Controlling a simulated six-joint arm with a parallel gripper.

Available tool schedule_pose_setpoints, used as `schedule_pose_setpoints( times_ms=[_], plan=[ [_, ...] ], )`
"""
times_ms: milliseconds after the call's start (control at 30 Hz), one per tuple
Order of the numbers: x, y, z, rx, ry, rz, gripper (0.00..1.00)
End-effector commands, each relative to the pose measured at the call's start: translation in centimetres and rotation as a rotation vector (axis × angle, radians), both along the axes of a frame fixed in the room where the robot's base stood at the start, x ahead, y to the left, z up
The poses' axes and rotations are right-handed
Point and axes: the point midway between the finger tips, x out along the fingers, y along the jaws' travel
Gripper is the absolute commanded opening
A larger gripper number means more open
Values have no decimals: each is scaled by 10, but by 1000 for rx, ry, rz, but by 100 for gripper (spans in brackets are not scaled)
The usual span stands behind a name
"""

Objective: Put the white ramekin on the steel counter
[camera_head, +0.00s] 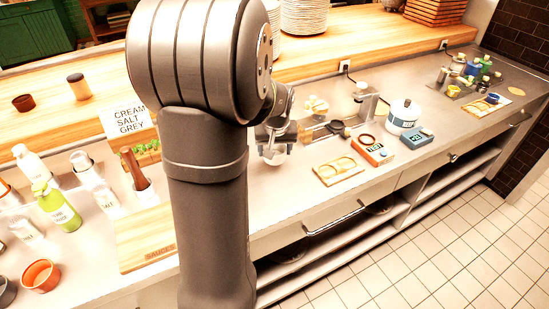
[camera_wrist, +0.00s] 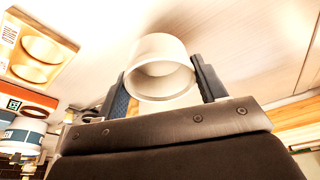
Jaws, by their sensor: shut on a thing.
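The white ramekin (camera_head: 274,157) is held below my gripper (camera_head: 275,136) in the head view, just right of my arm. In the wrist view the ramekin (camera_wrist: 160,52) sits between the two fingers of my gripper (camera_wrist: 161,72), which is shut on it. My arm hides part of the counter.
Bottles and a sauces board (camera_head: 148,238) are left. Bare counter lies in front of the ramekin.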

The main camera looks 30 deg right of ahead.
Motion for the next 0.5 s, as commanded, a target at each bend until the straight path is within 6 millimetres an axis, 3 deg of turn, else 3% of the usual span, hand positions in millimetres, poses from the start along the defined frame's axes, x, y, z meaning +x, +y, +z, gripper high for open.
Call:
schedule_pose_setpoints(
  times_ms=[167,367,500],
  plan=[
    [3,1,-10,0,0,-1,41],
    [3,1,-39,1,2,0,41],
    [3,1,-42,-2,-1,0,41]
  ],
)
